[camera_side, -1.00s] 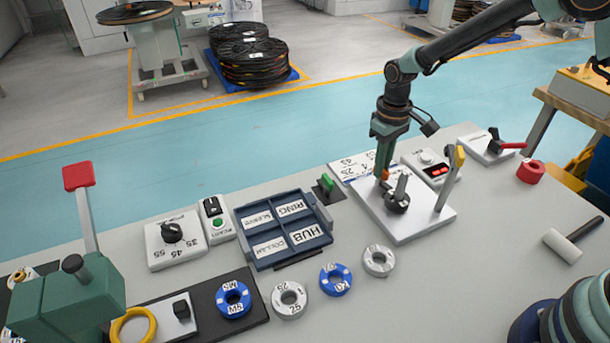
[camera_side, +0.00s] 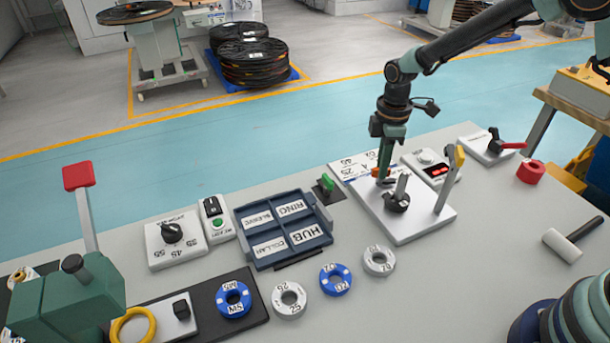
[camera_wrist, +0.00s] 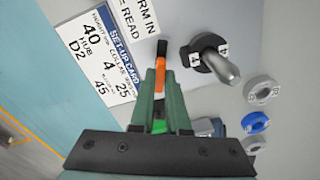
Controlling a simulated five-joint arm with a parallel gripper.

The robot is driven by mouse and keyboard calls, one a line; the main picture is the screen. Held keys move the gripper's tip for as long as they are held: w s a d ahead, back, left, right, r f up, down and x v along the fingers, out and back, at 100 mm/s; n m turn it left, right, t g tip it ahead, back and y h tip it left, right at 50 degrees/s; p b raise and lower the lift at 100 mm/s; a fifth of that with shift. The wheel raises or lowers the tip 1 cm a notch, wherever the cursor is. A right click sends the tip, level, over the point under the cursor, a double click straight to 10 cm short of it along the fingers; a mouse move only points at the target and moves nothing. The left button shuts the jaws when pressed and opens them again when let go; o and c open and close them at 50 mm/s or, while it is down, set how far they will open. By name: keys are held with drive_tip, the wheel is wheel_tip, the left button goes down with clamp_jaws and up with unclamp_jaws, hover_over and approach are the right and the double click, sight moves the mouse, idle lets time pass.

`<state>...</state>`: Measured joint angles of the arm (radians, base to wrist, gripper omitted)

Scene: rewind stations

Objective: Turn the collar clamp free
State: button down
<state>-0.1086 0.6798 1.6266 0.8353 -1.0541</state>
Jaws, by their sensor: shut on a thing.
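The collar clamp appears to be the round black knob with a grey lever (camera_side: 398,198) on a white plate (camera_side: 418,228) in the side view. In the wrist view, the black knob with a thick grey lever (camera_wrist: 213,57) carries small white labels marked 4. My gripper (camera_side: 383,178) points down just behind and left of the knob. In the wrist view, my gripper (camera_wrist: 160,68) is shut on a slim orange and black piece (camera_wrist: 161,50). This piece is left of the knob, with a visible gap between them. Its lower part is hidden between the fingers.
A set-up card (camera_wrist: 98,55) lies beside the knob. A yellow-tipped lever (camera_side: 450,180) stands on the plate's right.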

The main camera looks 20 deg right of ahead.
drive_tip(key=shift+r+n, duration=0.1)
drive_tip(key=shift+n, duration=2.2)
drive_tip(key=c, duration=0.9)
unclamp_jaws()
wheel_tip(320, 180, up, 12)
